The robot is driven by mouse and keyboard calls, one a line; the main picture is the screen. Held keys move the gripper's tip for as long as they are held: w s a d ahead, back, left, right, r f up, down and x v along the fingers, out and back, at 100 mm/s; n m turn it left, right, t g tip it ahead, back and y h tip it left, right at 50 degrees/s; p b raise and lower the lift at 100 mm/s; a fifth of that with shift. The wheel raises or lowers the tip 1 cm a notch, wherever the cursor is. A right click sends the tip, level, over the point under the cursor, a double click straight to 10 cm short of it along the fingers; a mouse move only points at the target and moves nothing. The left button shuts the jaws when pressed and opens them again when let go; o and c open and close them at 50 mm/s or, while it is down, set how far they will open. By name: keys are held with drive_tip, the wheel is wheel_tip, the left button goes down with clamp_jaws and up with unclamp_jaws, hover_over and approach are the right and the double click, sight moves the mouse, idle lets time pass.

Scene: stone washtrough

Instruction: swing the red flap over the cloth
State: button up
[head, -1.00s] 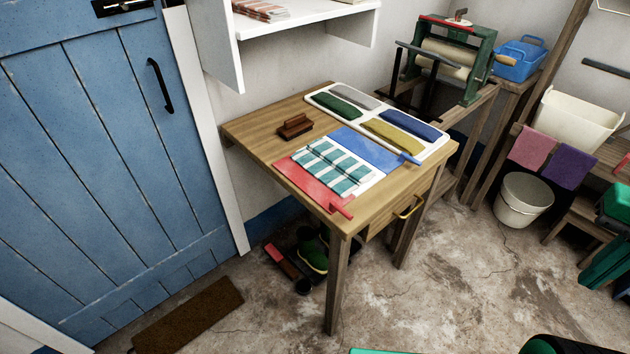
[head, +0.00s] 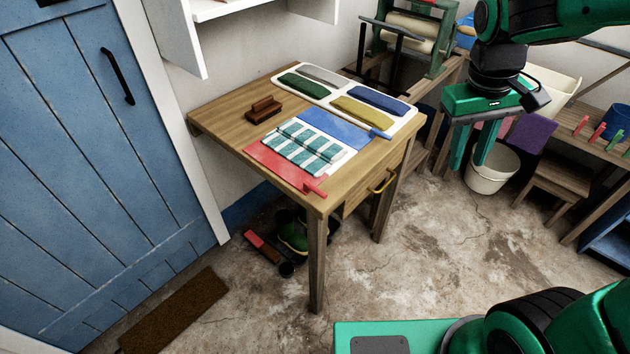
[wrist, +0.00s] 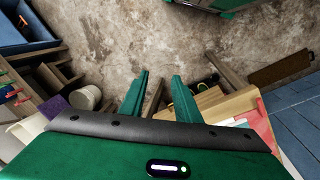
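The red flap (head: 272,161) lies flat on the wooden table along the near-left side of the cloth, with a red tab (head: 316,185) at its front end. The teal-and-white striped cloth (head: 303,148) lies flat on a white board, between the red flap and a blue flap (head: 335,131). The blue flap also lies open, with a blue tab (head: 380,133). My gripper (head: 468,160) hangs to the right of the table, apart from the flap and cloth. In the wrist view its fingers (wrist: 160,76) are apart with nothing between them.
Behind the cloth, a white tray (head: 341,107) holds several folded cloths. A brown brush (head: 264,109) sits at the table's back left. A white bucket (head: 490,170) stands on the floor. Floor before the table is clear.

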drive_tip(key=w+a+f+n, duration=0.1)
drive_tip(key=w+a+n, duration=0.15)
drive_tip(key=a, duration=0.65)
drive_tip(key=w+a+n, duration=0.2)
drive_tip(key=a+n, duration=0.1)
drive_tip(key=a, duration=0.6)
drive_tip(key=n+t, duration=0.1)
drive_tip(key=n, duration=0.2)
approach(318, 190)
drive_tip(key=f, duration=0.5)
drive_tip(key=w+d+f, duration=0.1)
drive_tip(key=f, duration=0.1)
drive_tip(key=shift+d+f, duration=0.1)
drive_tip(key=shift+f, duration=0.15)
clamp_jaws()
